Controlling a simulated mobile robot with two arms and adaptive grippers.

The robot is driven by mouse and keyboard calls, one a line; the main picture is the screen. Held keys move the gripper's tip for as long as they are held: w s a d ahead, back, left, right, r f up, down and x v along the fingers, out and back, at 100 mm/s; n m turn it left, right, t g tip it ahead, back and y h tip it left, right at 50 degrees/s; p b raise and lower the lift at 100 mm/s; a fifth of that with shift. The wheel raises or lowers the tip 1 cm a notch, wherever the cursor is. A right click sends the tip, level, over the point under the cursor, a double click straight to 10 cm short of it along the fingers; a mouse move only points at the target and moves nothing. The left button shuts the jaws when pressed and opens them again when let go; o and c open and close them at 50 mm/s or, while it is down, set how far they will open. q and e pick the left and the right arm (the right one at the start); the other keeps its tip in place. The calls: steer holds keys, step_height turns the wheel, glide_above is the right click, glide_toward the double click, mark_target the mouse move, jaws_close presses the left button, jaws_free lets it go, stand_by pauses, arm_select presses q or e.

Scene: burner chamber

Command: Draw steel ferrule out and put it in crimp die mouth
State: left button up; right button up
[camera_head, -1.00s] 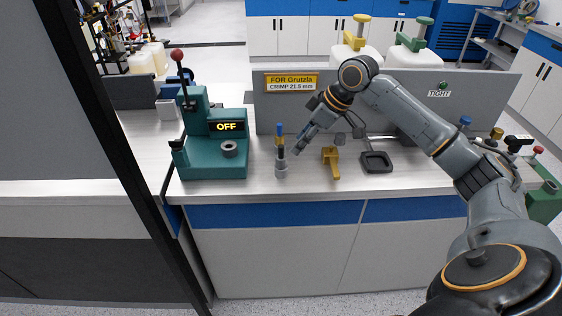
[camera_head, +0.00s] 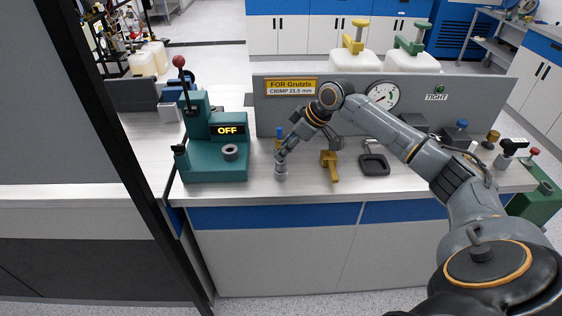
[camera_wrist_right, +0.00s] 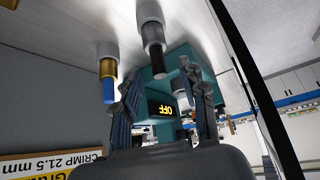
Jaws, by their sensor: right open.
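A grey cylindrical piece (camera_head: 281,169), which I take to be the steel ferrule in its holder, stands upright on the bench. In the right wrist view it shows as a light grey part (camera_wrist_right: 150,14) with a darker collar and a black stem (camera_wrist_right: 155,56). The crimp die mouth, a grey ring (camera_head: 230,152), is on the front of the teal press (camera_head: 207,170). My left gripper is out of view.
A blue-tipped brass piece (camera_wrist_right: 108,82) stands close beside the grey one. A yellow bracket (camera_head: 330,165) and a dark square tray (camera_head: 375,164) lie to the right. A grey back panel (camera_head: 400,123) carries a gauge (camera_head: 384,95). The bench front is clear.

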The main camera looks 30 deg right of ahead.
steer(key=x, duration=0.2)
steer(key=shift+w+a+f, duration=0.15)
steer(key=shift+w+f, duration=0.05)
jaws_close()
steer(key=shift+r, duration=0.5)
step_height(320, 180, up, 2)
steer(key=shift+r+b, duration=0.1)
steer(key=shift+b, duration=0.75)
steer(key=s+d+r+b, duration=0.5)
steer(key=s+r, duration=0.5)
steer(key=s, duration=0.2)
steer(key=shift+s+d, duration=0.3)
steer(key=shift+d, duration=0.35)
